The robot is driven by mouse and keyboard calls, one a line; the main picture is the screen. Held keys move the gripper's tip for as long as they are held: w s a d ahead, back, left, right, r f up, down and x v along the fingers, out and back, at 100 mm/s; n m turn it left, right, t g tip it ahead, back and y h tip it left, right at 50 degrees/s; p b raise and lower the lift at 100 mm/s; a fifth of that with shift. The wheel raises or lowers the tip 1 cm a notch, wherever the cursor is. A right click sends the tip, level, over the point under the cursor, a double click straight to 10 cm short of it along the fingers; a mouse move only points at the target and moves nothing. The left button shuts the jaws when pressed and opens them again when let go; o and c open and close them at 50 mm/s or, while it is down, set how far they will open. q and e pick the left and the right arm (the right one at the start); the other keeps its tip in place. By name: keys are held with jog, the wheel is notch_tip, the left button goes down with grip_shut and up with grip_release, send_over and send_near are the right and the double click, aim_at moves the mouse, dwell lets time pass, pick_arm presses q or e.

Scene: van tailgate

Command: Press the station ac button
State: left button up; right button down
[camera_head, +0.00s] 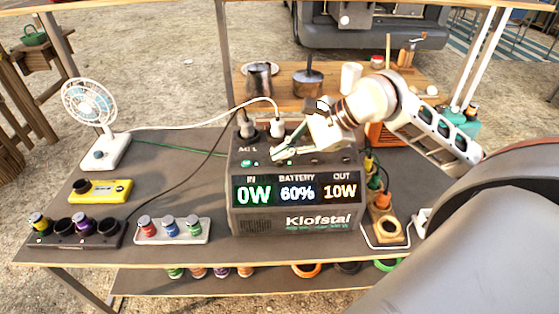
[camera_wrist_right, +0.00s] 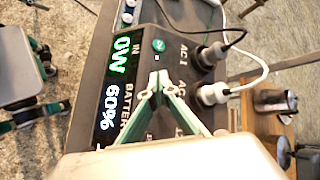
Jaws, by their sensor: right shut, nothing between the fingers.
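The power station (camera_head: 293,221) is a dark box marked Klofstal on the table. Its display (camera_head: 297,192) reads IN 0W, BATTERY 60%, OUT 10W. A round green-lit button (camera_head: 246,163) is on the panel above the display's left end; it also shows in the right wrist view (camera_wrist_right: 158,45). My right gripper (camera_head: 277,157) is shut and empty, its tips low over the panel to the right of that button. In the right wrist view the closed tips (camera_wrist_right: 158,77) are just below the button, apart from it in the picture. Contact with the panel cannot be told. My left gripper is not in view.
Two plugs, a dark one (camera_head: 247,129) and a white one (camera_head: 277,127), stand in the station's AC sockets behind the fingers. A white fan (camera_head: 91,106), a yellow device (camera_head: 101,191) and a tray (camera_head: 200,238) of small jars are to the left.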

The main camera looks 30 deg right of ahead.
aim_at(282, 163)
jog(key=shift+r, duration=0.25)
jog(key=shift+r, duration=0.1)
jog(key=shift+r+p, duration=1.25)
jog(key=shift+r, duration=1.7)
